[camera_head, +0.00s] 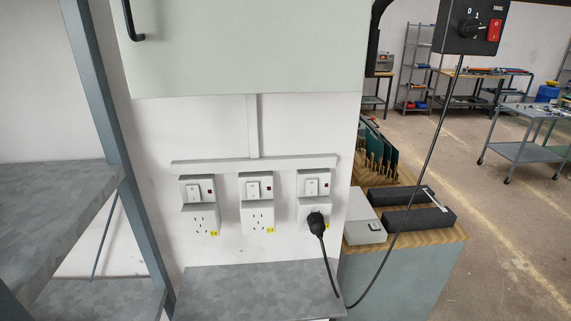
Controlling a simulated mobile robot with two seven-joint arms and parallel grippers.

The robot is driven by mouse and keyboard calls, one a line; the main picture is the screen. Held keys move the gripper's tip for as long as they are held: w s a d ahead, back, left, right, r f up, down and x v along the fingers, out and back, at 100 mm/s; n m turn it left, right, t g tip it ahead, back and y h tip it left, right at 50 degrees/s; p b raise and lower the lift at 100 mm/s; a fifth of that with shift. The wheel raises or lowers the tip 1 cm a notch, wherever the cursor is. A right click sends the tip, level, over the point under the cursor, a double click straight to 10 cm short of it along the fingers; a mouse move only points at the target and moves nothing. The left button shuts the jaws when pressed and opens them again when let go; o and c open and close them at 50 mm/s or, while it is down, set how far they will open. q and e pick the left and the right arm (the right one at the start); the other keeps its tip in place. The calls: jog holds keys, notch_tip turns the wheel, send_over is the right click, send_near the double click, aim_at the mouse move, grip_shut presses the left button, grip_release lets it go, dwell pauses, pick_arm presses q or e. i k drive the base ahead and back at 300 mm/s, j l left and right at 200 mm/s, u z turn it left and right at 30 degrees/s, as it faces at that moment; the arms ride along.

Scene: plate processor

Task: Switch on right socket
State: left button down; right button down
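Three wall sockets hang in a row below a horizontal rail in the head view. The right socket (310,194) has a white rocker switch (312,187) and a small dark red indicator at its upper right. A black plug (317,222) sits in its lower part, with a black cable running down and to the right. The middle socket (257,202) and the left socket (199,205) have nothing plugged in. The rocker position is too small to tell. Neither of my grippers is in view.
A grey speckled shelf (258,292) juts out below the sockets. A pale cabinet (240,50) overhangs above. A grey shelf rack (55,210) stands at left. A black control box (471,27) with a red switch hangs at upper right. The wall before the sockets is clear.

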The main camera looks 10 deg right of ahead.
aim_at(312, 184)
jog(key=i+l+u, duration=0.45)
jog(key=i+l, duration=0.25)
jog(key=l, duration=0.15)
